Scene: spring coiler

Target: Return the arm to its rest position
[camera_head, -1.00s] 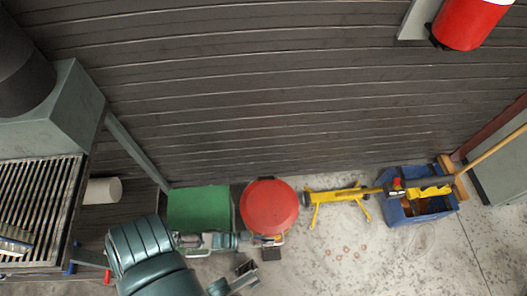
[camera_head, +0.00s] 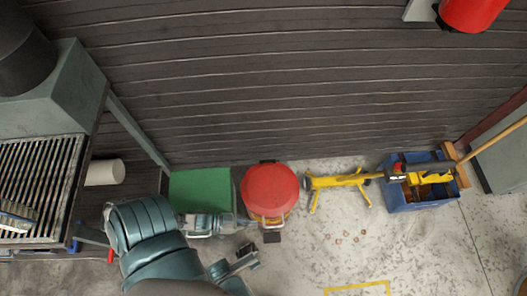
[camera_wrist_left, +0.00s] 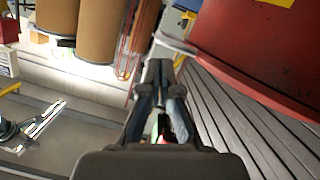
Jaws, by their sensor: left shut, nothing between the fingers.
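My left arm comes in from the lower left in the head view, with its thick teal links (camera_head: 150,230) bent near the green box. My left gripper (camera_head: 246,256) is over the floor, below the red round-topped object in the picture. The wrist view shows the gripper (camera_wrist_left: 160,66) close up, with its dark fingers together and nothing between them. My right gripper is in neither view.
A green box (camera_head: 200,188) and a red round-topped object (camera_head: 269,190) stand by the slatted wall. A yellow stand (camera_head: 338,182) and a blue crate (camera_head: 398,198) are to the right. A grated bench (camera_head: 42,170) is at left.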

